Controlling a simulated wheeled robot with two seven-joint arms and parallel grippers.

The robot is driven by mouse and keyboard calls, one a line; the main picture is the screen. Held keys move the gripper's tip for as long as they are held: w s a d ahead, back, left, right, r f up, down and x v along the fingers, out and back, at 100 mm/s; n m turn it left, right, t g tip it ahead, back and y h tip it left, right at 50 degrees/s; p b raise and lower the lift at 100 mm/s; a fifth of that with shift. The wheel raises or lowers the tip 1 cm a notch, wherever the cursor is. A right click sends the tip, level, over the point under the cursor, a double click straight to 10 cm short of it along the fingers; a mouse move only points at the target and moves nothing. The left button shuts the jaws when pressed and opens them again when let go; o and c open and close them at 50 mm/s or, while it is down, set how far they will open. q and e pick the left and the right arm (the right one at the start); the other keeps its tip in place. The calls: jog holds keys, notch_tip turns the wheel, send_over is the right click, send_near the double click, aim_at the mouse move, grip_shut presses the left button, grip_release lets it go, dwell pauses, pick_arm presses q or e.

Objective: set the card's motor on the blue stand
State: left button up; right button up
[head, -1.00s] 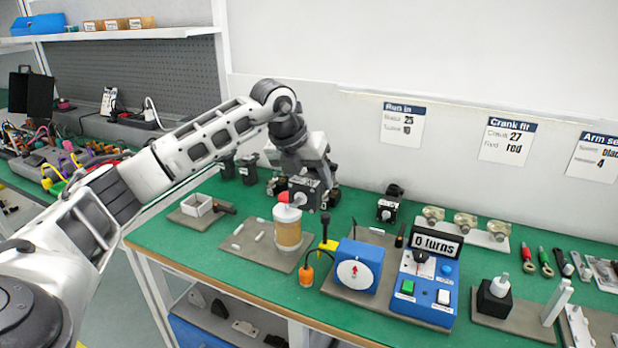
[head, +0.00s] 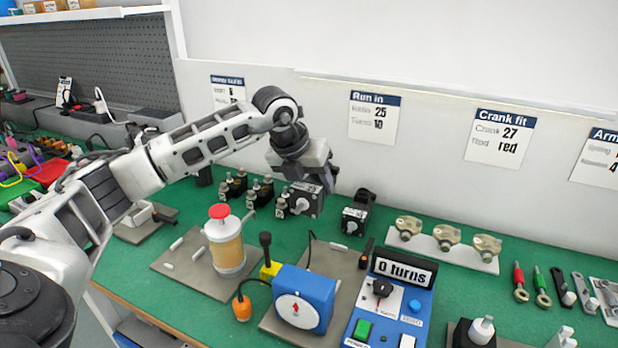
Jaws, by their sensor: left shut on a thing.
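My left gripper (head: 312,178) points down, shut on a dark motor (head: 306,201) with a pale front face. The motor's back is hidden by the gripper. From this angle I cannot tell how high it is above the green bench. The Run in card (head: 374,117) on the wall shows 25 and, below it, 10. A blue box (head: 316,290) with a white dial and red arrow stands on a grey plate, nearer than the gripper; it may be the blue stand. A similar dark motor (head: 356,212) stands just right of the held one. My right gripper is not in view.
A jar with a red top (head: 225,245) stands left of the blue box, with a yellow-based black lever (head: 268,262) between. A blue control box (head: 390,300) reads 0 turns. Several small dark motors (head: 236,186) stand left of the gripper. Brass parts (head: 447,236) sit at the right.

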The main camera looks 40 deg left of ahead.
pick_arm(q)
jog(key=shift+s+d+r, duration=0.25)
jog(key=shift+s+d, duration=0.05)
jog(key=shift+d, duration=0.2)
jog(key=shift+s+d+r, duration=0.2)
jog(key=shift+s+d, duration=0.05)
jog(key=shift+d, duration=0.25)
jog(key=s+d+f+b, duration=0.2)
jog(key=d+f+b, duration=0.2)
jog(key=f+b, duration=0.2)
notch_tip(320, 180, down, 3)
jog(key=shift+s+d+r, duration=0.15)
jog(key=shift+s+d, duration=0.15)
jog(key=shift+s, duration=0.1)
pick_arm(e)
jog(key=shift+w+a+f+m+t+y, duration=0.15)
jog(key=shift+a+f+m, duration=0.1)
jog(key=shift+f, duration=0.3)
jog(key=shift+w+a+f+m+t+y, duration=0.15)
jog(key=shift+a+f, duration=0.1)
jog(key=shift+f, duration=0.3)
pick_arm(q)
jog(key=shift+b, duration=0.5)
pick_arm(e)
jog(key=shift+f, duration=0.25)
pick_arm(q)
jog(key=shift+r, duration=0.1)
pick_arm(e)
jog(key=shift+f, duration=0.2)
